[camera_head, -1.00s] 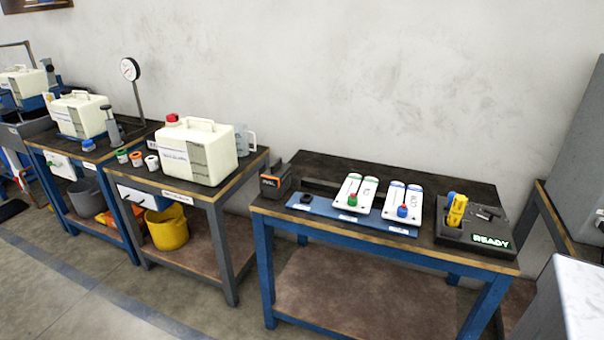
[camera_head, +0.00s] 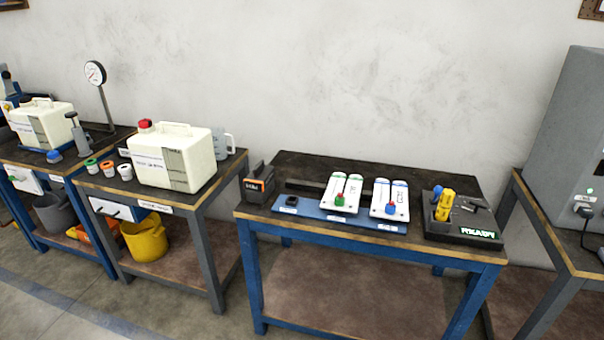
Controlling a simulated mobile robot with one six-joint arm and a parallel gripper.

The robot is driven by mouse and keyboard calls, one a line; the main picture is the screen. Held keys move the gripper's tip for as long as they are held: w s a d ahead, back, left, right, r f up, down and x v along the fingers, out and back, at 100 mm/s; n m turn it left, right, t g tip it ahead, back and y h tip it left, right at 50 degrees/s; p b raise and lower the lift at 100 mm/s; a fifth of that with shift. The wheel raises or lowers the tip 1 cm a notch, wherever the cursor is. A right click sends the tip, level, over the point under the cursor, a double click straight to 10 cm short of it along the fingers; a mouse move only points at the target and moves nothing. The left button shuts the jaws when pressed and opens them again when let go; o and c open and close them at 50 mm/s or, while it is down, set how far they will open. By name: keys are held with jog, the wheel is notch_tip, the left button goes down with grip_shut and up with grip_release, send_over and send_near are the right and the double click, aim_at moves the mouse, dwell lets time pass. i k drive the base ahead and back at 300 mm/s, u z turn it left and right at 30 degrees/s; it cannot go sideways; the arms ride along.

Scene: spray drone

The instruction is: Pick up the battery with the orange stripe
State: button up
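A dark, block-shaped object with a handle-like top and an orange marking on its front (camera_head: 258,185) stands upright at the left end of the blue-legged bench (camera_head: 350,248). It looks like the battery with the orange stripe, but the marking is too small to read clearly. Nothing touches it from above. My gripper is not in view.
On the same bench are a blue mat (camera_head: 318,214) with two white panels, and a black holder (camera_head: 462,232) with a yellow tool. A grey bench (camera_head: 212,205) with a cream canister (camera_head: 172,157) stands left. A grey cabinet (camera_head: 565,130) stands right.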

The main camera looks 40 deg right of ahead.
aim_at(259, 176)
jog(key=z, duration=0.8)
jog(key=k, duration=1.05)
jog(key=i, duration=0.95)
jog(key=z, duration=0.05)
